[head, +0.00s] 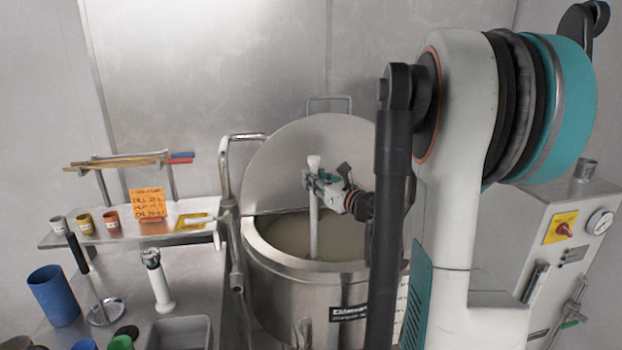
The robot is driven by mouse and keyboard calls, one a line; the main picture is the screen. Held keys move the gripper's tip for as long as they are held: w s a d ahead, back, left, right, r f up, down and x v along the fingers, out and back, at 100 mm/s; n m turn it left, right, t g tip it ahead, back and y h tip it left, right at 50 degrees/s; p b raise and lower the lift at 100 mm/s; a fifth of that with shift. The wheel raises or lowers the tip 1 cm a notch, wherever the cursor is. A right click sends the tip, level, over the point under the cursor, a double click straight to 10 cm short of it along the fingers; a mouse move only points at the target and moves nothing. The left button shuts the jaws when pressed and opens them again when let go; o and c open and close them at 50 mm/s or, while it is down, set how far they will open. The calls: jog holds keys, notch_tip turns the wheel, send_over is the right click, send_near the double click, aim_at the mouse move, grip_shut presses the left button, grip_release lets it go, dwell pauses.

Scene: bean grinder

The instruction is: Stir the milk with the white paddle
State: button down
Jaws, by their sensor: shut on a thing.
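The white paddle (314,215) stands nearly upright with its shaft reaching down inside the steel vat (258,252). My gripper (320,183) is shut on the upper part of the paddle shaft, above the vat's rim. The pale milk (285,230) fills part of the vat around the shaft. The paddle's lower end is hidden, either in the milk or behind the vat's front wall; I cannot tell which.
The vat's round lid (285,152) stands open behind it. A bent steel pipe (225,170) rises at the vat's left. A shelf (115,236) with small cups and an orange note (148,203) is at left. A control box (540,225) stands at right. Blue cup (54,296) sits front left.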

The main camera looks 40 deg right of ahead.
jog(key=shift+s+d+b, duration=0.35)
jog(key=shift+s+d, duration=1.45)
jog(key=shift+d, duration=1.75)
jog(key=shift+s+d+b, duration=0.3)
jog(key=shift+s+d, duration=1.5)
jog(key=shift+d, duration=1.7)
notch_tip(320, 180, up, 26)
jog(key=p, duration=1.8)
jog(key=shift+r, duration=0.2)
